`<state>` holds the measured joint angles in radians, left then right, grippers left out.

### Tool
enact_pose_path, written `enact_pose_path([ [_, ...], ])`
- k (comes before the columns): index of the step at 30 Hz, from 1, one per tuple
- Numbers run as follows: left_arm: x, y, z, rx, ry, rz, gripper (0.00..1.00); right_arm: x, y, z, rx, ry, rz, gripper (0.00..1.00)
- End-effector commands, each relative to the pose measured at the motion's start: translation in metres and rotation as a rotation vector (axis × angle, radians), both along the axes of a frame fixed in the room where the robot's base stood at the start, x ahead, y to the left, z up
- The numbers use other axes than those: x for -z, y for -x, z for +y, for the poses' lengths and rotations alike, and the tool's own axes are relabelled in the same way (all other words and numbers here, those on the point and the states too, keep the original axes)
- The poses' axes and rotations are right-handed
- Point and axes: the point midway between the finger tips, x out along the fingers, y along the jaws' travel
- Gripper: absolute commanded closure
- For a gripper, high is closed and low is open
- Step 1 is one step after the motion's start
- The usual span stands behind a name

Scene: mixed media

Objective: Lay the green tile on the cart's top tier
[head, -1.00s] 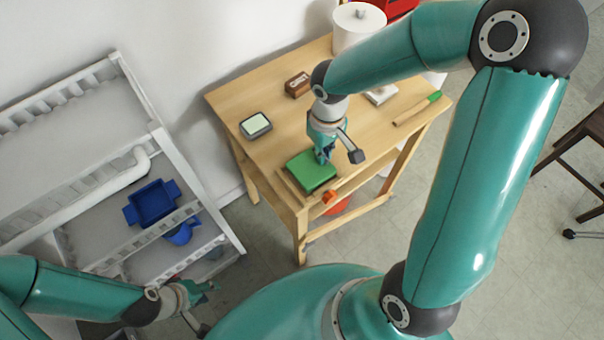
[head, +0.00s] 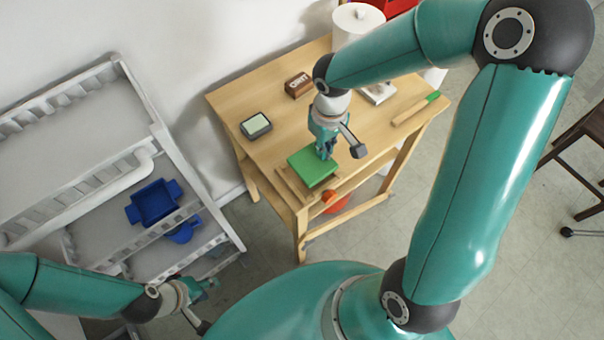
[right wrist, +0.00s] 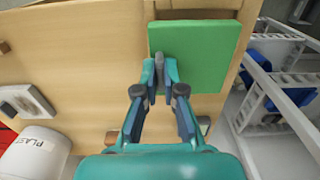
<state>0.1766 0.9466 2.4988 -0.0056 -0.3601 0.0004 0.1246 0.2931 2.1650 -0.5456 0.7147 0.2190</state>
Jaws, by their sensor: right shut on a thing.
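The green tile (head: 312,168) is at the front edge of the wooden table. My right gripper (head: 325,153) is shut on the tile's edge and the tile looks slightly raised, though the gap is hard to judge. In the right wrist view my fingertips (right wrist: 160,72) meet at the near edge of the tile (right wrist: 195,55). The pale grey cart (head: 150,95) stands at the left, and its top tier (head: 75,135) looks bare. My left gripper (head: 205,287) is low, near the cart's lower right corner; its fingers are too small to read.
The table (head: 285,130) also holds a grey-framed block (head: 256,126), a brown box (head: 298,85), a white canister (head: 358,25) and a green-handled tool (head: 415,108). A blue bin (head: 155,202) sits on a lower cart tier. Floor shows between table and cart.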

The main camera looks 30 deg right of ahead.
Motion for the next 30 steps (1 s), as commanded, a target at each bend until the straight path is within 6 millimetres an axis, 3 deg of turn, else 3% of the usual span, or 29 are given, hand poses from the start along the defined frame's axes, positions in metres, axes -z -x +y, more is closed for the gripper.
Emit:
enact_pose_path([
  [11, -0.003, 0.0, 0.0, 0.0, 0.0, 0.0, 0.63, -0.004, -0.001, 0.0, 0.0, 0.0, -0.002, 1.0],
  [30, -0.037, 0.0, 0.0, 0.0, 0.0, 0.0, 0.63, -0.05, -0.001, 0.0, 0.001, 0.0, -0.002, 1.0],
])
